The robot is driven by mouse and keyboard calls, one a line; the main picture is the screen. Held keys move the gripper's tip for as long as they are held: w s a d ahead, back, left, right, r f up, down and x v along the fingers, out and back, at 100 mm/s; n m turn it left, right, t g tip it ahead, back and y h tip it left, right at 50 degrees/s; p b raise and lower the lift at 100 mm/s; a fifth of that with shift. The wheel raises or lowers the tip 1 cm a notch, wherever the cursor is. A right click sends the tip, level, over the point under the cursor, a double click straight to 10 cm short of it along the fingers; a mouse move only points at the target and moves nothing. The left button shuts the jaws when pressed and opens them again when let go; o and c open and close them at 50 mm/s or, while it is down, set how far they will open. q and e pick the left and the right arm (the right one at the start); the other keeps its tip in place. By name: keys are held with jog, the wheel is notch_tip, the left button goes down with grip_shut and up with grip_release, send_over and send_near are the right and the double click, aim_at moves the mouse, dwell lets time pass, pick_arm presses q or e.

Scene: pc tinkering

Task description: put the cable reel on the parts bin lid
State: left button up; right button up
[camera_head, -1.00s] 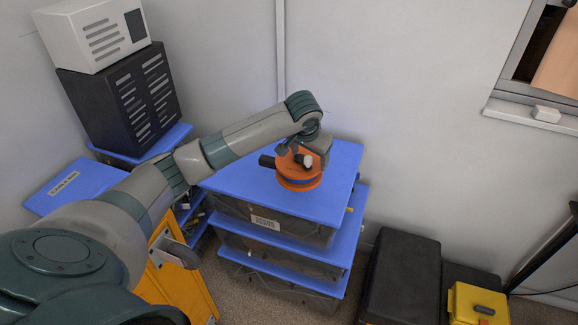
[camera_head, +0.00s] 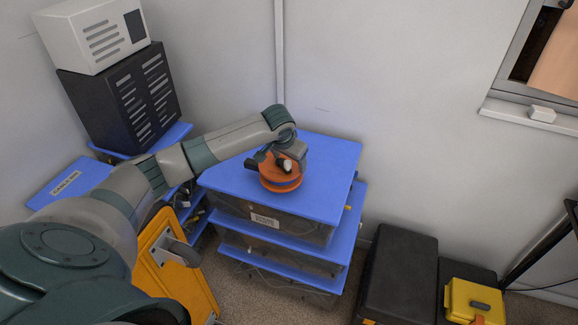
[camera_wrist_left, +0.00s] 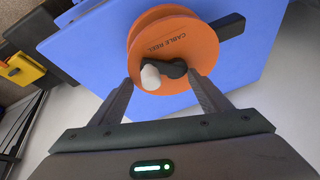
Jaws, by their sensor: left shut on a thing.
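The orange cable reel (camera_head: 281,180), with a dark crank and a pale knob, is over the blue parts bin lid (camera_head: 235,180) on top of a stack of clear bins. I cannot tell whether its underside touches the lid. My left gripper (camera_head: 285,160) is shut on the reel. In the left wrist view the gripper (camera_wrist_left: 162,82) has its fingers at the near edge of the reel (camera_wrist_left: 175,40), on either side of the pale knob. The blue lid (camera_wrist_left: 95,60) lies behind the reel there. My right gripper is not in view.
A black slotted case (camera_head: 120,100) with a white box (camera_head: 92,38) on it stands at the back left. An orange panel (camera_head: 175,270) stands left of the bins. A black case (camera_head: 398,270) and a yellow toolbox (camera_head: 474,300) stand at the right. The lid around the reel is clear.

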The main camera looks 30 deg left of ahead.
pick_arm(q)
jog(key=shift+f+p, duration=0.35)
jog(key=shift+f, duration=1.05)
jog(key=shift+f, duration=0.1)
jog(key=o, duration=2)
jog(key=shift+f, duration=0.1)
jog(key=shift+s+d+r, duration=0.1)
jog(key=shift+s+r, duration=0.1)
jog(key=shift+r, duration=0.35)
jog(key=b+v, duration=0.2)
jog(key=v, duration=0.9)
jog(key=shift+r, duration=0.1)
